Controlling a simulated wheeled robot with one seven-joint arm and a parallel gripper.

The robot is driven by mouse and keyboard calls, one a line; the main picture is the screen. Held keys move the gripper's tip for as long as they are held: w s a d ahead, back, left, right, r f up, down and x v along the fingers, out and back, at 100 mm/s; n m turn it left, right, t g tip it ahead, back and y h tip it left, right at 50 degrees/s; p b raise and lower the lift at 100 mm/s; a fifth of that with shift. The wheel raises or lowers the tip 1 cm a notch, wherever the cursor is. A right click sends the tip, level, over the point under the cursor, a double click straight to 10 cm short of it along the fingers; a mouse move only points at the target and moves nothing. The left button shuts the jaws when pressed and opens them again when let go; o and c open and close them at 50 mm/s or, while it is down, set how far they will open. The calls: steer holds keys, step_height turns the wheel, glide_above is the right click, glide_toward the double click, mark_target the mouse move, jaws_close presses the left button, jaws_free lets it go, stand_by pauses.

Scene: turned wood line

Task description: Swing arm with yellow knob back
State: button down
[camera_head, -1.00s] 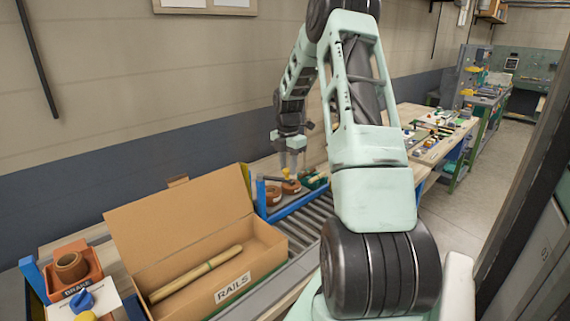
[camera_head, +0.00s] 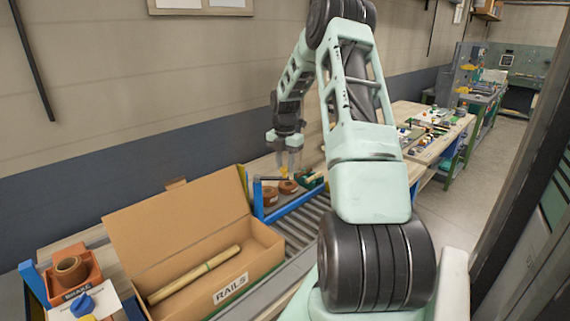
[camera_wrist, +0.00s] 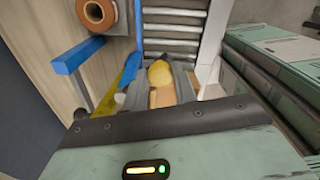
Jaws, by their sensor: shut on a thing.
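The yellow knob (camera_wrist: 160,74) is between my fingers in the wrist view, which close around it from both sides. In the head view my gripper (camera_head: 287,168) points down beside the blue rail at the conveyor, with the yellow knob (camera_head: 284,172) at its fingertips. A dark swing arm (camera_head: 268,178) runs from the blue post (camera_head: 258,198) toward the knob. The fingers hide part of the knob, and the arm under it is hard to make out in the wrist view.
A cardboard box (camera_head: 215,225) marked RAILS holds a wooden rod on the near side. Brown rolls (camera_head: 288,187) lie behind the blue rail. Conveyor rollers (camera_wrist: 175,30) show in the wrist view. An orange bin (camera_head: 88,275) stands at far left.

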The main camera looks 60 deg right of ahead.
steer(key=c, duration=1.1)
jaws_free()
steer(key=shift+r, duration=0.1)
step_height(320, 180, up, 17)
steer(key=b, duration=0.4)
steer(key=shift+r, duration=0.15)
